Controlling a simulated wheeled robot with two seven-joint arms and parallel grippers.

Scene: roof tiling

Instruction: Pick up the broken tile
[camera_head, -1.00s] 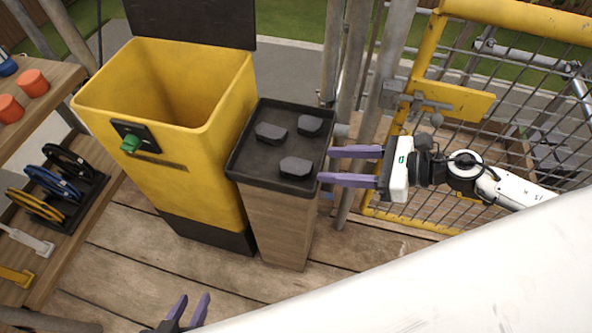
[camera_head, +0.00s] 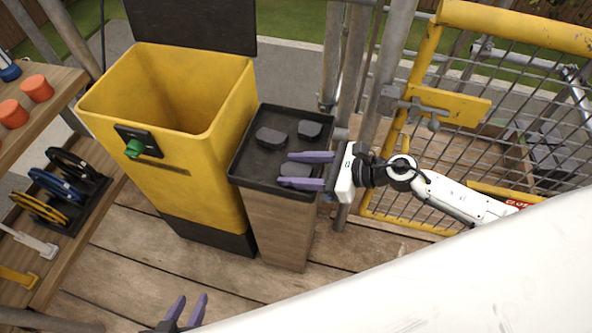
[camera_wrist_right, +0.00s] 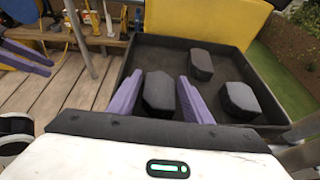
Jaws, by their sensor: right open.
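Three dark grey tile pieces lie apart in a black tray (camera_head: 243,171). The nearest piece (camera_head: 298,169) also shows in the right wrist view (camera_wrist_right: 158,92). My right gripper (camera_head: 285,169) is open, with one purple finger on each side of this piece; whether they touch it I cannot tell. The other pieces lie toward the back left (camera_head: 271,137) and back right (camera_head: 309,130) of the tray. My left gripper (camera_head: 187,306) is open and empty, low over the deck, away from the tray.
The tray tops a wooden stand (camera_head: 275,228). A tall yellow bin (camera_head: 205,190) with an open top stands beside it on the left. Scaffold poles (camera_head: 355,75) and a yellow mesh gate (camera_head: 440,170) are close on the right. A shelf (camera_head: 75,225) is at the left.

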